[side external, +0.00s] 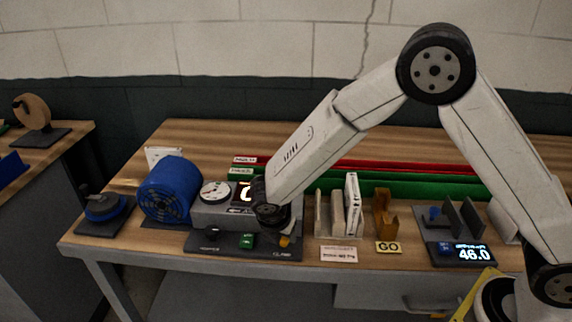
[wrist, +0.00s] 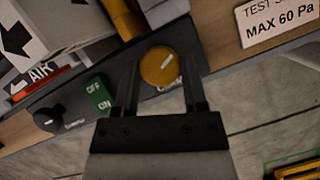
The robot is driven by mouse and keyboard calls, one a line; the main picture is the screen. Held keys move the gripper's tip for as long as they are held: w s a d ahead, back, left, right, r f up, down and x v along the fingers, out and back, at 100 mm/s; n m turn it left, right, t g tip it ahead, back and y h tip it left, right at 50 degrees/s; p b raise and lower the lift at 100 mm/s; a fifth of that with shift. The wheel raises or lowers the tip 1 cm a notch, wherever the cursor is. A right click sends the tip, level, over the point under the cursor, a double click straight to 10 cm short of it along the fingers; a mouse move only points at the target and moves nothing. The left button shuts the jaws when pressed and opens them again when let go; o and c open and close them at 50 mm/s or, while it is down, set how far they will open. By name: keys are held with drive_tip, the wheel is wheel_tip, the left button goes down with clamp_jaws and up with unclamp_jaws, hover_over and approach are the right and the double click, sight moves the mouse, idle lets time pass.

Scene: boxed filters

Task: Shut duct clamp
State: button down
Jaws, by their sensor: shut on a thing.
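The clamp knob is a round yellow-orange knob with a pale pointer line, on the dark control panel (side external: 222,243). In the wrist view the knob (wrist: 158,65) sits between the two fingers of my gripper (wrist: 161,75), and its pointer slants to the upper right. My gripper is shut on this knob. In the side view the knob (side external: 285,241) shows just below my gripper (side external: 274,228), above the panel's clamp label. The clamp itself cannot be made out; my arm hides part of the test unit behind the panel.
A green off/on switch (wrist: 99,95) and a black knob (wrist: 48,118) are left of the clamp knob. A blue blower (side external: 168,190) and a dial gauge (side external: 214,191) stand left. Upright filters (side external: 352,205), a wooden gauge block (side external: 384,212) and a scale reading 46.0 (side external: 471,253) stand right.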

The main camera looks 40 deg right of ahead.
sight(272, 251)
drive_tip(key=m+g, duration=0.1)
drive_tip(key=m, duration=0.4)
drive_tip(key=shift+w+g, duration=0.15)
drive_tip(key=shift+g, duration=0.25)
drive_tip(key=shift+c, duration=0.7)
unclamp_jaws()
drive_tip(key=v, duration=0.8)
drive_tip(key=shift+h, duration=0.3)
drive_tip(key=shift+a+f, duration=0.1)
